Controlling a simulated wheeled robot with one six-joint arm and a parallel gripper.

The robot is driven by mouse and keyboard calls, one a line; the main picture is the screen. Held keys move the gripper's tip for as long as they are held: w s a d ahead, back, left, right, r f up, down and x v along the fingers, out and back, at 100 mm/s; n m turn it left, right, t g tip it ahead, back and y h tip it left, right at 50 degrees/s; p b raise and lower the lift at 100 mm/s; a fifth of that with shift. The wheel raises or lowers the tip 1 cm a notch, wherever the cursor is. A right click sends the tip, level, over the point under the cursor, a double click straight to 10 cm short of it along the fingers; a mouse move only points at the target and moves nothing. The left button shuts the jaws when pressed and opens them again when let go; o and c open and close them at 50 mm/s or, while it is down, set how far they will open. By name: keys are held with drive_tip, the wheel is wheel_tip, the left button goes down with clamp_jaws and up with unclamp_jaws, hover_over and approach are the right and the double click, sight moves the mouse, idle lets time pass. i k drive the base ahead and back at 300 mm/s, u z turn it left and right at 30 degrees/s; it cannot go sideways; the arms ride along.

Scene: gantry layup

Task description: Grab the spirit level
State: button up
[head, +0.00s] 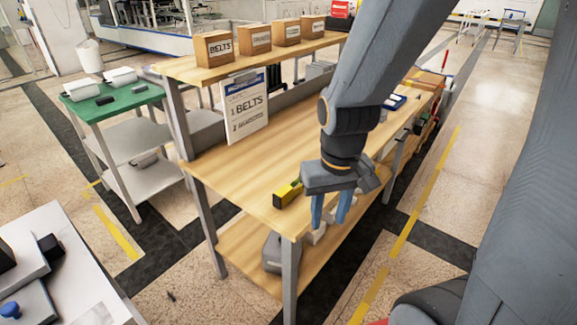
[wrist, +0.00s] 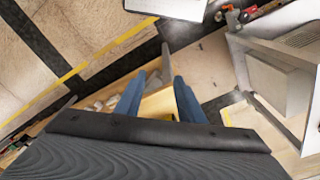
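The spirit level (head: 287,194) is a yellow bar with a dark end. In the head view it lies on the wooden workbench (head: 235,180) near its front edge, and its right part is close to or behind my gripper. My gripper (head: 331,212) has two blue fingers pointing down, spread apart with nothing seen between them. It is just right of the level in the picture and appears apart from it. In the wrist view my gripper (wrist: 152,88) also shows open. I cannot clearly make out the level in that view.
A grey item (head: 272,252) sits on the lower shelf. A green-topped cart (head: 112,98) stands left. A blue-edged item (head: 395,102) lies farther along the bench.

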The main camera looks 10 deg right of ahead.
sight(280, 197)
drive_tip(key=i, duration=0.1)
drive_tip(key=z, duration=0.5)
drive_tip(key=k, duration=1.2)
drive_tip(key=z, duration=0.05)
drive_tip(key=i, duration=0.4)
drive_tip(key=u, duration=0.55)
drive_tip(key=i, duration=1.2)
drive_tip(key=z, duration=0.25)
